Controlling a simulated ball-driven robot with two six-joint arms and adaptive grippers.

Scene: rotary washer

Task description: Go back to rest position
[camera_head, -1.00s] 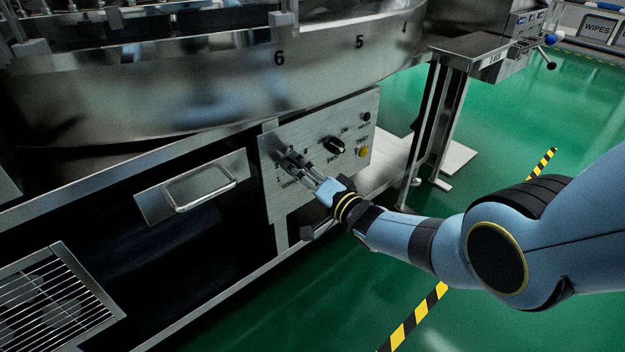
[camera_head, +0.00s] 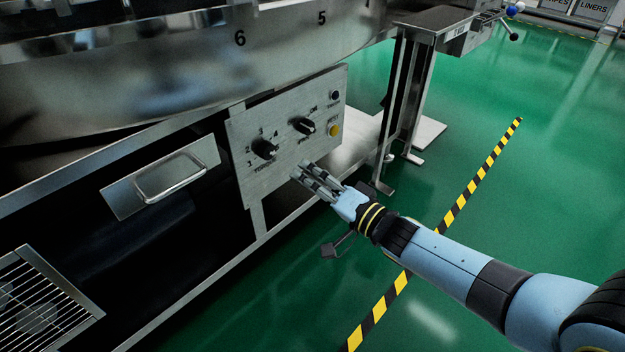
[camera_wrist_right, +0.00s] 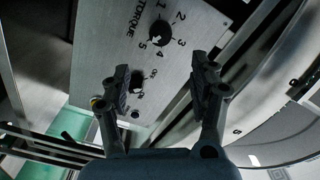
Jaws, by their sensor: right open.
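My right gripper (camera_head: 308,175) is open and empty, just in front of the lower part of the steel control panel (camera_head: 285,165). In the right wrist view its two fingers (camera_wrist_right: 163,85) stand apart with nothing between them. The torque knob (camera_head: 264,149) is black, with numbers around it, and is clear of the fingers. It also shows in the right wrist view (camera_wrist_right: 159,33), beyond the fingertips. A second black knob (camera_head: 304,125) sits to its right. My left gripper is not in view.
A yellow button (camera_head: 334,130) and a small black button (camera_head: 335,96) are at the panel's right. A steel handle (camera_head: 170,178) sticks out at the left. A steel stand (camera_head: 418,85) stands at the back right. Green floor with a striped tape line (camera_head: 480,173) lies open on the right.

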